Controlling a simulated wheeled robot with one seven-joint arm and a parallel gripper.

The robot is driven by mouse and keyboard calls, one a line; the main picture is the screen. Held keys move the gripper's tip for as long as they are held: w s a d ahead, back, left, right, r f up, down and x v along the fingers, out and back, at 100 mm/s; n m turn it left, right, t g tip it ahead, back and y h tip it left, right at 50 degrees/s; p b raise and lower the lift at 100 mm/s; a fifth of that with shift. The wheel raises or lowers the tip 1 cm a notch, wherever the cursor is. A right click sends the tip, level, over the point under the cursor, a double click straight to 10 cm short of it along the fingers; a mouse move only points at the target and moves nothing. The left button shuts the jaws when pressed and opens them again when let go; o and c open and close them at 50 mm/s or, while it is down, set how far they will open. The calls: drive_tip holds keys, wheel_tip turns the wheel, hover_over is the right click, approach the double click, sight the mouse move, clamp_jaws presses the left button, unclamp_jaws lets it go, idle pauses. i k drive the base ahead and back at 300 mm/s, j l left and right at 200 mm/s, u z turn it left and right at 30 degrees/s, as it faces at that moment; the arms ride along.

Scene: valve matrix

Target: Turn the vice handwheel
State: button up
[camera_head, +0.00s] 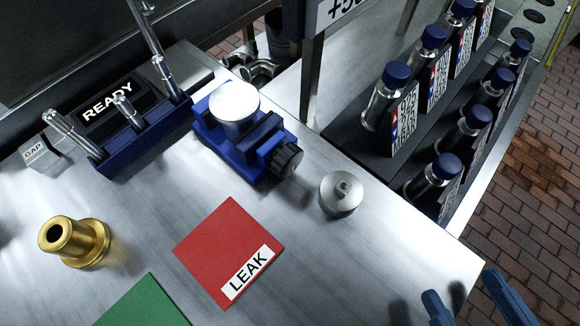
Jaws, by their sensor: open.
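The blue vice (228,142) stands on the metal bench, left of the picture's middle. Its black ribbed handwheel (288,159) is on its right side, facing the lower right. A silver cylinder (235,108) stands upright at the vice; whether the jaws touch it is hard to tell. My gripper (462,286) shows at the bottom right as two blue fingers spread apart with nothing between them. It is near the bench's right corner, well to the lower right of the handwheel and apart from it. The rest of my gripper is out of the picture.
A round silver part (341,195) sits between handwheel and gripper. A red LEAK mat (220,250), green mat (143,305) and brass fitting (75,243) lie left. A READY stand (137,140) is behind. Blue-capped valves (382,100) fill a rack at right.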

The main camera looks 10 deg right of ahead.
sight(285, 158)
drive_tip(key=k, duration=1.4)
drive_tip(key=j+z, duration=0.05)
drive_tip(key=j, duration=0.05)
